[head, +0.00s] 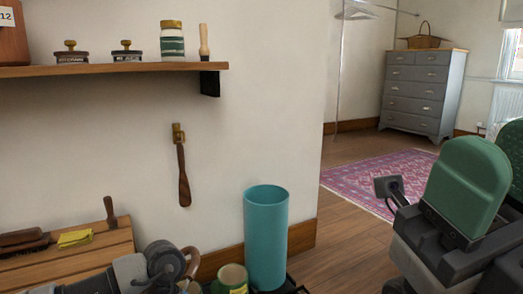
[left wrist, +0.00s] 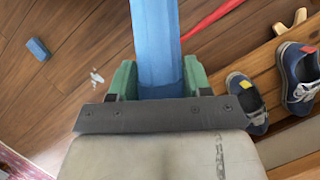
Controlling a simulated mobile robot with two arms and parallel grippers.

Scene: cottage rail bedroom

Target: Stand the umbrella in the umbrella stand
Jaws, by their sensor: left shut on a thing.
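The umbrella stand (head: 266,235) is a tall teal cylinder, upright and open at the top, at the lower middle of the head view. My left gripper (left wrist: 158,78) is shut on a blue, long, faceted thing that looks like the folded umbrella (left wrist: 157,40). One green finger lies on each side of it, and its far end runs out of the left wrist view. In the head view my left arm is low, left of the stand; a brown curved piece there may be the umbrella's handle. My right gripper (head: 492,170) is at the right edge, its green fingers apart and empty.
A wooden bench (head: 75,255) with brushes stands at the lower left. A green tin (head: 232,277) is beside the stand. Shoes (left wrist: 300,75), a red stick (left wrist: 210,18) and a blue block (left wrist: 38,48) show below.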

